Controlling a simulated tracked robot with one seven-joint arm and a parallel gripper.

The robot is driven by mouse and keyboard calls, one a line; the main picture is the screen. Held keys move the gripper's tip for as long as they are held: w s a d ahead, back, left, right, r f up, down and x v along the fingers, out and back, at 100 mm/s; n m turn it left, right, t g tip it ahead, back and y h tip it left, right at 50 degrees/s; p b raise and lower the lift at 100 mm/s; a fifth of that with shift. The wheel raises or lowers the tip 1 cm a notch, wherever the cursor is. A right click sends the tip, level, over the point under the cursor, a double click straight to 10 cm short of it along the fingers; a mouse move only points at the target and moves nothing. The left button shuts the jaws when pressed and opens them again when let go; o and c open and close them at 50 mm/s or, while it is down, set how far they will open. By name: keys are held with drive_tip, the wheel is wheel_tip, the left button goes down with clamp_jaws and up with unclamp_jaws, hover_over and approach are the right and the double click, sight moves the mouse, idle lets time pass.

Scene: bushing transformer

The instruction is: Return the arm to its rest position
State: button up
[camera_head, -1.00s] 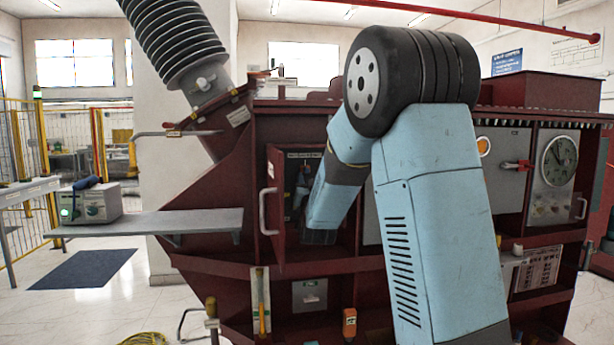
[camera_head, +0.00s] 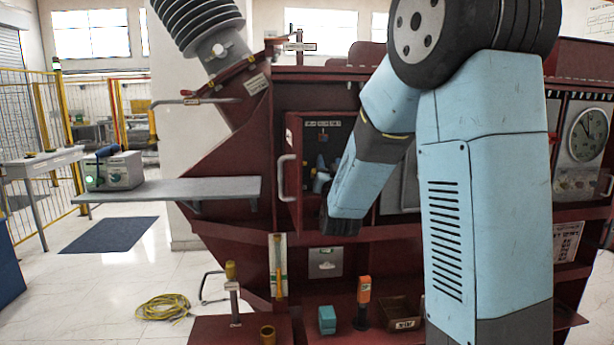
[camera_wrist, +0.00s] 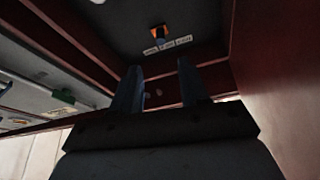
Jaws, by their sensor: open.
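My light-blue arm (camera_head: 480,180) stands in front of the dark red transformer and covers part of its panel. Its forearm points down and left, ending beside the open red compartment (camera_head: 294,140). In the wrist view my gripper (camera_wrist: 160,82) shows two dark fingers standing apart with nothing between them. Dark red walls (camera_wrist: 285,90) are close on the right of that view. An orange and black part (camera_wrist: 158,32) with small labels under it lies beyond the fingers, apart from them. In the head view the gripper is hard to make out behind the forearm.
A grey shelf (camera_head: 180,188) juts out left of the compartment. Below are an orange tool (camera_head: 363,295), a teal block (camera_head: 327,320) and a small bin (camera_head: 402,312). A gauge (camera_head: 588,135) is at the right. A yellow coil (camera_head: 163,307) lies on the floor.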

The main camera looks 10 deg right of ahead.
drive_tip(key=s+f+n+g+y, duration=0.1)
drive_tip(key=s+g, duration=0.7)
drive_tip(key=s, duration=1)
drive_tip(key=s+f+n+g+y, duration=0.2)
drive_tip(key=s+f+g, duration=0.3)
drive_tip(key=s, duration=1.4)
drive_tip(key=n+g, duration=0.1)
drive_tip(key=g, duration=0.2)
drive_tip(key=shift+f, duration=0.25)
drive_tip(key=shift+o, duration=0.4)
drive_tip(key=shift+a, duration=0.1)
